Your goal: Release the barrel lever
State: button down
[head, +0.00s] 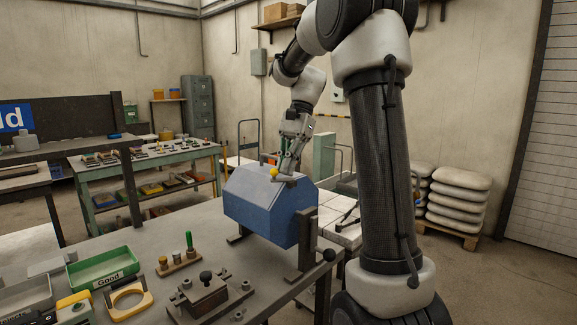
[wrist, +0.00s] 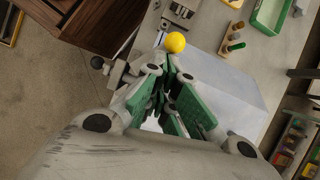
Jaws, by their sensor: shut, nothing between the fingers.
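The blue faceted barrel (head: 262,205) is held between upright stands on the grey table; its pale top shows in the wrist view (wrist: 238,95). A yellow ball knob (head: 274,172), which looks like the end of the barrel lever, is at the barrel's top. In the wrist view the yellow knob (wrist: 175,42) is just beyond my fingertips. My gripper (head: 287,174) is over the barrel, close beside the knob. In the wrist view its green-padded fingers (wrist: 168,72) are together with nothing between them. I cannot tell whether the fingers touch the lever; its stem is hidden.
A dark ball (head: 330,255) sits at the barrel's near right end.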

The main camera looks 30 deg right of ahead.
jog(key=n, duration=0.1)
jog(key=n+g, duration=0.1)
jog(key=shift+a+n+h, duration=0.3)
jog(key=shift+s+a, duration=0.1)
jog(key=shift+s, duration=0.15)
jog(key=shift+s+d, duration=0.25)
jog(key=shift+s, duration=0.35)
dwell(0.3)
jog(key=v, duration=1.2)
jog(key=shift+w, duration=0.1)
